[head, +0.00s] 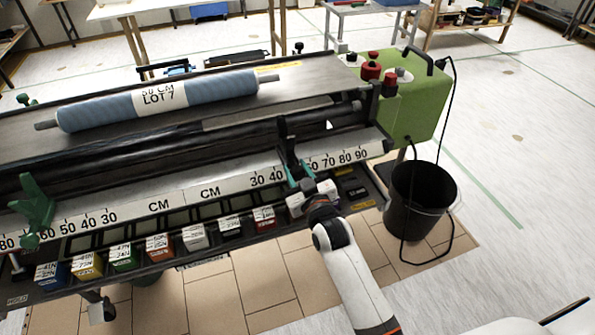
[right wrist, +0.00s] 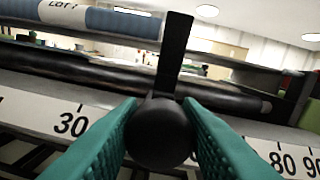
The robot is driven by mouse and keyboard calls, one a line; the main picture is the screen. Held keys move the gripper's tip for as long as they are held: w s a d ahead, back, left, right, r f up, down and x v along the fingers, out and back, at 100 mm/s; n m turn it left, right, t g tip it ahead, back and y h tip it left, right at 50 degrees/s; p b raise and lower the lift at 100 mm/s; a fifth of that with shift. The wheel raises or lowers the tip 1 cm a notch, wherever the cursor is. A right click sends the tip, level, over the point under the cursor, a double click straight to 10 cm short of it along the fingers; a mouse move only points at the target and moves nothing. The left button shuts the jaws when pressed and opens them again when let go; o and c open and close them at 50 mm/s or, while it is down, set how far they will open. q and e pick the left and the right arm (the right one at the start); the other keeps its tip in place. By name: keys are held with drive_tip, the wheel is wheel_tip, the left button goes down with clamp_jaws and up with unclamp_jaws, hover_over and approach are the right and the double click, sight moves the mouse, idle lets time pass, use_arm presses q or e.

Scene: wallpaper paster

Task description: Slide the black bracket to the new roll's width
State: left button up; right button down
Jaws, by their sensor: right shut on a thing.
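The black bracket (head: 283,135) stands upright at the scale strip on the machine's front, its round knob (right wrist: 160,133) low on it. My right gripper (head: 300,176) is shut on the knob, with one teal finger on each side in the right wrist view (right wrist: 162,140). The bracket is just right of the 40 mark; the gripper hides the marks up to 60. The right scale strip (head: 345,157) runs from 30 to 90. My left gripper is out of view.
A green bracket (head: 36,208) stands at the left scale. Several colored boxes (head: 160,246) sit in a tray below the strip. A green motor housing (head: 415,105) with red knobs is at the right end. A black bucket (head: 420,190) with a cable stands below it.

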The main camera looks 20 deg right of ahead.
drive_tip(key=shift+d+r+p, duration=0.15)
drive_tip(key=shift+d+p, duration=0.1)
drive_tip(key=shift+p, duration=0.3)
drive_tip(key=shift+d, duration=0.1)
drive_tip(key=c, duration=1)
unclamp_jaws()
drive_tip(key=shift+c, duration=0.2)
drive_tip(key=s+d+b, duration=0.1)
drive_tip(key=s, duration=1.1)
